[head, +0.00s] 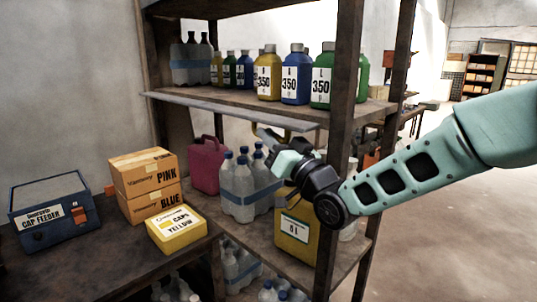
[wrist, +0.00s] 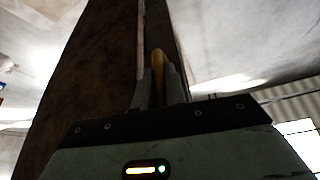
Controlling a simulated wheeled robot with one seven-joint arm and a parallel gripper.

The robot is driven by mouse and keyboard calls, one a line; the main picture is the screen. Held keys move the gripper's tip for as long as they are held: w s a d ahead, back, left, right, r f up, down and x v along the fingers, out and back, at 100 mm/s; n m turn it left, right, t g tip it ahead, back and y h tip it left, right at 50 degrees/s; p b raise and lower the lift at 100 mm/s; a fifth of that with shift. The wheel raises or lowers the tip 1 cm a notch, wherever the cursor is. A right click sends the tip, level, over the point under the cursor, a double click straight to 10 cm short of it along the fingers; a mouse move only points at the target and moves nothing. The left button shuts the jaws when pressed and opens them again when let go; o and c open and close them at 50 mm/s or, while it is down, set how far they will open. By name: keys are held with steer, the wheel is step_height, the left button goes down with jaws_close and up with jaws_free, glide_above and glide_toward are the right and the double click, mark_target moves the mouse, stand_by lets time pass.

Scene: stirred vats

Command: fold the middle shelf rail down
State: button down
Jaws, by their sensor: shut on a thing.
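The middle shelf rail (head: 225,108) is a long grey flat bar along the front edge of the middle shelf, sticking out at its left end past the post. A yellow handle (head: 254,132) shows below the rail's right part. My gripper (head: 270,138) is at this handle, just under the rail. In the wrist view my gripper (wrist: 157,88) is shut on the yellow handle (wrist: 158,62), whose rounded end shows between the fingers. My fingers hide part of the handle in the head view.
Yellow, blue and green bottles (head: 295,85) stand on the middle shelf behind the rail. Bottled water (head: 243,185), a pink jug (head: 205,163) and a yellow canister (head: 296,238) stand below. A dark post (head: 343,120) is close beside my gripper.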

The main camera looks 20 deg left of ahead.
steer(key=shift+w+f+n+g+b, duration=0.1)
steer(key=shift+f+n+g+b, duration=0.25)
steer(key=shift+n+b, duration=0.4)
steer(key=shift+d+r+n+g+y, duration=0.1)
steer(key=shift+r+n+g+y, duration=0.05)
steer(key=shift+n+g+y, duration=0.15)
steer(key=c, duration=1.5)
jaws_free()
steer(key=shift+o, duration=0.2)
steer(key=shift+r, duration=0.1)
